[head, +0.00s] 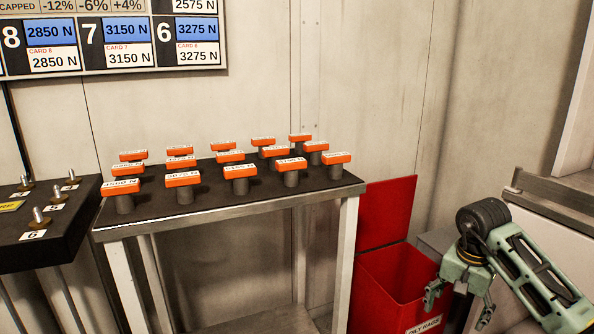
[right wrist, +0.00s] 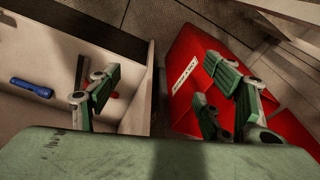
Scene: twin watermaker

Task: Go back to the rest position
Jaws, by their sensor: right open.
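My right gripper (head: 458,303) hangs at the right of the head view, fingers pointing down, open and empty. It is in front of and to the right of the red oily rags bin (head: 385,295). In the right wrist view its two green fingers (right wrist: 155,100) are spread wide apart with nothing between them. The red bin also shows there (right wrist: 188,60), below and beyond the right finger. My left gripper is in neither view.
A black-topped stand (head: 225,205) holds several orange-topped pieces with labels. A dark bench (head: 60,240) with studs is at the left. A light drawer or box (right wrist: 45,75) holding a blue flashlight (right wrist: 32,87) lies below the left finger. A board (head: 110,40) hangs on the wall.

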